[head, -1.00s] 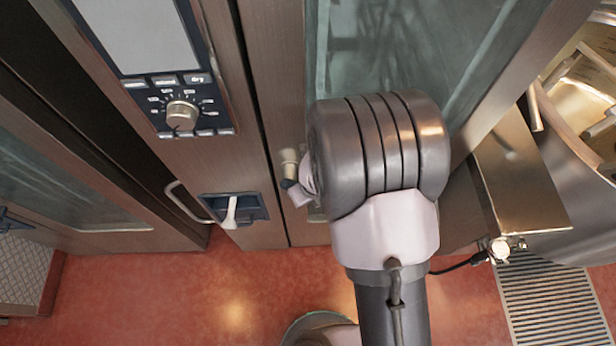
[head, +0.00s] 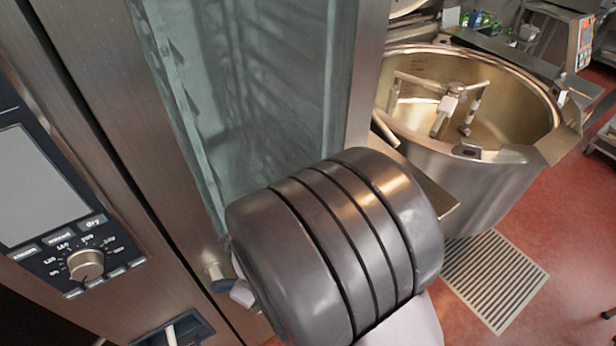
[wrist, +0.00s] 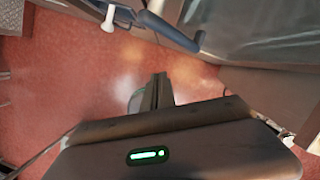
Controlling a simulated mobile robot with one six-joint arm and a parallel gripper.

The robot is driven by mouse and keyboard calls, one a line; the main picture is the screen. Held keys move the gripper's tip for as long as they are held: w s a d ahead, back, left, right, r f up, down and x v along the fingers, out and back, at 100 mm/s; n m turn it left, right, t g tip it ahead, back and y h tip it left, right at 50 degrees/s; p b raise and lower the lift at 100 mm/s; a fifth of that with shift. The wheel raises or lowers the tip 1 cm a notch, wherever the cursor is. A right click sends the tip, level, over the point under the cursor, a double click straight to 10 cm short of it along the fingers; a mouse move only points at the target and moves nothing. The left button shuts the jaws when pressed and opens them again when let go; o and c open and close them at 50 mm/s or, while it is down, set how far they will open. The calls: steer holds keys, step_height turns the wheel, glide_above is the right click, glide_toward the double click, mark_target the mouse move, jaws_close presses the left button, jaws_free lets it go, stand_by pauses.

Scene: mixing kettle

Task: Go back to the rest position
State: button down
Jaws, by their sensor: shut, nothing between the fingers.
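My gripper (wrist: 156,92) shows in the wrist view, with its fingers together and nothing between them. It points out over the red floor, below the oven front. In the head view my arm's large grey joint fills the lower middle and hides the gripper. The steel mixing kettle (head: 425,158) stands to the right of my arm, open at the top, with a mixing tool (head: 447,105) inside.
A tall oven with a glass door (head: 255,90) and a control panel (head: 75,245) is close on the left. A white lever (wrist: 108,20) and a dark blue handle (wrist: 172,30) are near the gripper.

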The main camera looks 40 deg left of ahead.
steer(key=w+d+r+n+t+y+b, duration=0.1)
steer(key=w+d+r+n+b, duration=0.15)
steer(key=w+d+b, duration=0.6)
steer(key=w+d+r+n+t+b, duration=0.1)
steer(key=w+d+n+t+b, duration=0.15)
steer(key=w+d+b, duration=0.6)
steer(key=s+d+f+n+t+h+b, duration=0.1)
steer(key=s+d+n+b, duration=0.2)
steer(key=d, duration=0.8)
steer(key=s+d+f+n+t+h+b, duration=0.1)
steer(key=s+d+n+b, duration=0.2)
steer(key=d, duration=0.8)
steer(key=s+b, duration=0.2)
steer(key=b, duration=0.1)
steer(key=shift+d+f+t+b, duration=0.3)
steer(key=shift+d+f+t, duration=0.05)
steer(key=shift+d, duration=0.05)
steer(key=shift+s, duration=0.1)
